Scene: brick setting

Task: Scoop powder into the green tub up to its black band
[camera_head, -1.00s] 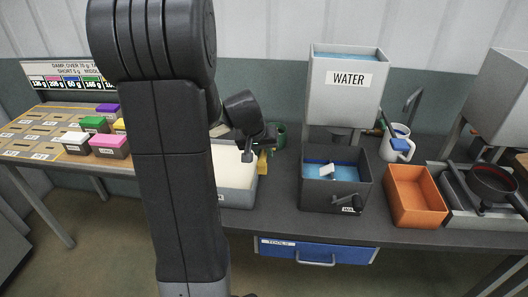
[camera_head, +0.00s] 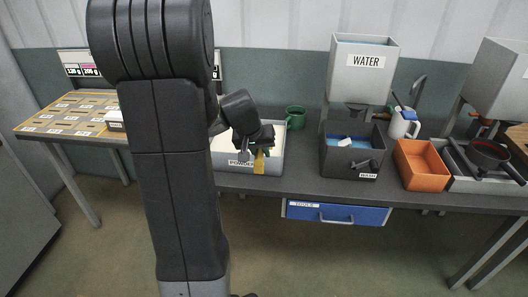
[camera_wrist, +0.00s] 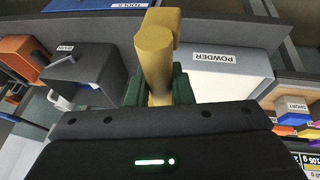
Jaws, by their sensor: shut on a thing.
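My gripper (camera_head: 262,143) is shut on a yellow tool, apparently the scoop (camera_head: 259,161), which hangs at the front right of the powder bin. In the wrist view the scoop (camera_wrist: 157,55) shows as a tan round shaft with a blocky end, between my dark green fingers (camera_wrist: 158,88). Its bowl is not clear. The grey powder bin (camera_head: 231,178) holds pale powder; it also shows in the wrist view (camera_wrist: 228,75). The green tub (camera_head: 295,117) stands upright behind the bin's right side, apart from my gripper. Its black band and contents cannot be made out.
Right of the powder bin stand a dark basin (camera_head: 345,163) under the water dispenser (camera_head: 365,75), a white jug (camera_head: 402,124) and an orange bin (camera_head: 422,167). A blue drawer (camera_head: 335,214) is under the bench. Some bare bench lies between powder bin and basin.

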